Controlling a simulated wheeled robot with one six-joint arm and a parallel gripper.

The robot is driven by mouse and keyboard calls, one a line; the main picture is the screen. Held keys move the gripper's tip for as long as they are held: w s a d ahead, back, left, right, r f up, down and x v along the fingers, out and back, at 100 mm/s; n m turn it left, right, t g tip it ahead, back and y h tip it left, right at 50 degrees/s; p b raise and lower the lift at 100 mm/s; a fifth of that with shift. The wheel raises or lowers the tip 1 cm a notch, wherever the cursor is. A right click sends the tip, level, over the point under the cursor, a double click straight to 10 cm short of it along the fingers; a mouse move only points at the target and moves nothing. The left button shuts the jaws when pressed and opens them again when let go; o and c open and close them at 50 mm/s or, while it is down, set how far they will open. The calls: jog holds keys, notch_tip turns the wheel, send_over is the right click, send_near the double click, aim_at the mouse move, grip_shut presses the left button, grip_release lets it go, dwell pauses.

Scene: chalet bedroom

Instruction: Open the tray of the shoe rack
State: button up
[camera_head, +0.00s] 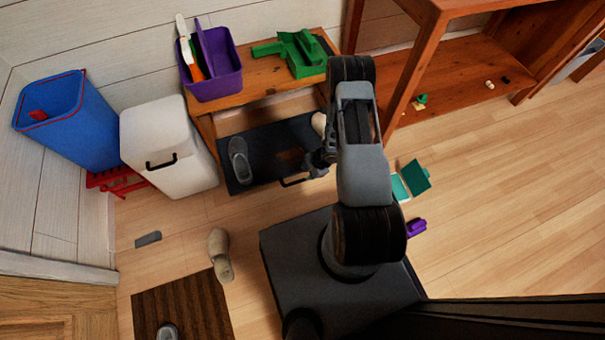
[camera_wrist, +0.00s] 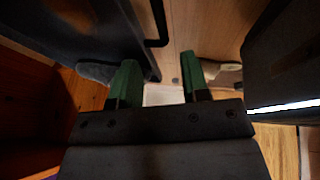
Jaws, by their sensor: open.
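The shoe rack is a low wooden unit (camera_head: 262,80) against the back wall. Its dark tray (camera_head: 262,140) stands out in front of the wooden body, with a grey shoe (camera_head: 239,160) on its left part. A thin dark handle (camera_head: 293,183) is on the tray's front edge. My gripper (camera_head: 314,163) is over the tray's right front area, just above and right of the handle, partly hidden by my arm. In the wrist view, my gripper (camera_wrist: 159,82) has its green-tipped fingers apart and nothing between them. The tray (camera_wrist: 75,28) and handle (camera_wrist: 158,25) show beyond them, apart from the fingers.
A purple caddy (camera_head: 218,75) and green object (camera_head: 297,53) sit on the rack. A white bin (camera_head: 167,145) and blue bin (camera_head: 68,118) stand left. A beige shoe (camera_head: 220,255) and teal dustpan-like item (camera_head: 416,176) lie on the floor. Floor at right is mostly clear.

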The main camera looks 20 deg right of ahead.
jog(key=shift+p+v, duration=0.7)
jog(key=shift+v, duration=1.55)
jog(key=w+d+r+m+t+h+p, duration=0.1)
jog(key=w+d+r+m+h+p, duration=0.15)
jog(key=r, duration=0.55)
jog(key=w+d+r+m+h+p, duration=0.1)
jog(key=w+r+p, duration=0.25)
jog(key=r, duration=0.45)
jog(key=w+d+r+m+t+h+p, duration=0.15)
jog(key=r+p, duration=0.25)
jog(key=r, duration=0.5)
notch_tip(320, 180, up, 20)
jog(key=m+h+p, duration=0.2)
jog(key=m+p, duration=0.2)
jog(key=p, duration=0.3)
jog(key=s+a+r+m+y+p, duration=0.1)
jog(key=s+a+r+m+p, duration=0.2)
jog(key=s+r, duration=0.3)
jog(key=s+a+r+m+p, duration=0.3)
jog(key=s+r+p, duration=0.3)
jog(key=r, duration=0.8)
jog(key=s+a+r+m+y+p, duration=0.1)
jog(key=s+a+r+m+p, duration=0.2)
jog(key=r, duration=0.7)
jog(key=s+a+g+p, duration=0.1)
jog(key=s+p, duration=0.1)
jog(key=shift+s+a+m+y, duration=0.3)
jog(key=shift+s+a, duration=0.05)
jog(key=shift+s, duration=0.05)
